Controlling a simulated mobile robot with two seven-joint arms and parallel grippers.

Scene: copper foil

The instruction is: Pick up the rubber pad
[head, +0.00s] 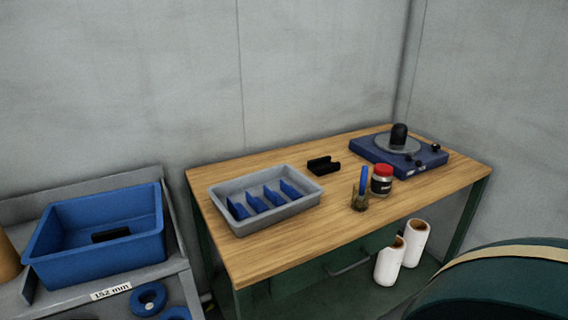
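Two small black things show in the head view, and I cannot tell for sure which one is the rubber pad. One is a dark flat block (111,234) lying inside the blue bin (142,251) at the left. The other is a black notched block (323,165) lying on the wooden tabletop (285,232), behind the grey tray. Neither is touched by a gripper. Neither of my grippers is in view.
On the table are a grey tray (243,231) with blue dividers, a red-lidded jar (382,180), a small pot with a blue-handled tool (362,188), and a blue turntable device (400,154). White rolls (390,262) stand below. A green rounded object (500,285) fills the lower right.

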